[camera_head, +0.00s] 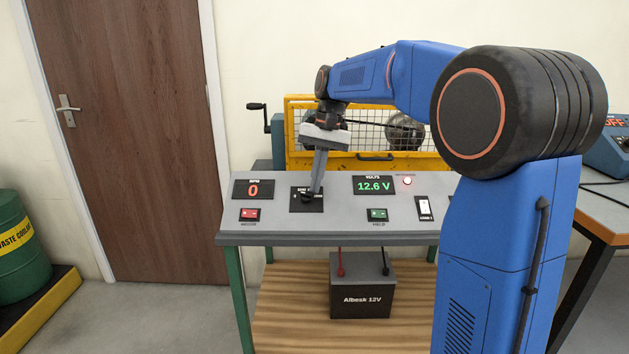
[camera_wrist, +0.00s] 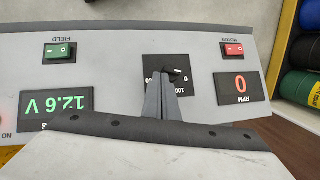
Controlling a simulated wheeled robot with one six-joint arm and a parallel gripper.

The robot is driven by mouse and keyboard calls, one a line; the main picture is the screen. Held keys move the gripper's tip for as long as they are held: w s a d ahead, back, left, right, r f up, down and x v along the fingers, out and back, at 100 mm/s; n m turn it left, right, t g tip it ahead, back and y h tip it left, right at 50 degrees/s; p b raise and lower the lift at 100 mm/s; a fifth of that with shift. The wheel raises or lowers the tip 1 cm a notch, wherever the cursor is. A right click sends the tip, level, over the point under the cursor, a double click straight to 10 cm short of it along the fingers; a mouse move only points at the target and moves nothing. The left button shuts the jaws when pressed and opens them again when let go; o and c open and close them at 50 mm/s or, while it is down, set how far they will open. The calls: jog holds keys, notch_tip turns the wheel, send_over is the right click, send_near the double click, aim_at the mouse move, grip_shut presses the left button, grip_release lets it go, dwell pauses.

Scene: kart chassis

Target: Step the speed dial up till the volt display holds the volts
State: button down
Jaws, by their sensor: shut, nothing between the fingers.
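The speed dial (camera_head: 307,197) is a black knob on a black plate in the middle of the sloped grey panel (camera_head: 335,217). My gripper (camera_head: 313,188) points down at it, fingers shut with nothing between them, the tips at or just over the knob. I cannot tell if they touch. In the wrist view the dial (camera_wrist: 172,70) shows just beyond the fingertips (camera_wrist: 160,84), and the fingers cover part of its scale. The volt display (camera_head: 373,186) reads 12.6 V in green. The RPM display (camera_head: 253,189) reads 0 in red.
A red motor switch (camera_head: 249,214) and a green field switch (camera_head: 377,214) sit on the panel's lower part. A lit lamp (camera_head: 407,181) and a white rocker (camera_head: 424,208) are at right. A yellow mesh guard (camera_head: 360,160) stands behind. A 12V battery (camera_head: 362,286) stands below.

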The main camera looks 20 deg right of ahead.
jog(key=shift+s+d+m+y, duration=0.1)
jog(key=shift+d+m+y, duration=0.05)
jog(key=shift+m+y, duration=0.15)
jog(key=m, duration=0.1)
jog(key=t+y, duration=0.1)
jog(key=s+m, duration=0.1)
jog(key=shift+d+f+m+t, duration=0.2)
jog(key=shift+f+m+t, duration=0.05)
jog(key=shift+m+t, duration=0.05)
jog(key=shift+s+f+m+t+y, duration=0.25)
jog(key=shift+m+t+y, duration=0.25)
jog(key=shift+m, duration=0.35)
jog(key=shift+s+f+m+t+y, duration=0.1)
jog(key=shift+s+m+t+y, duration=0.25)
jog(key=shift+m+t, duration=0.4)
jog(key=shift+m, duration=0.3)
jog(key=shift+a, duration=0.1)
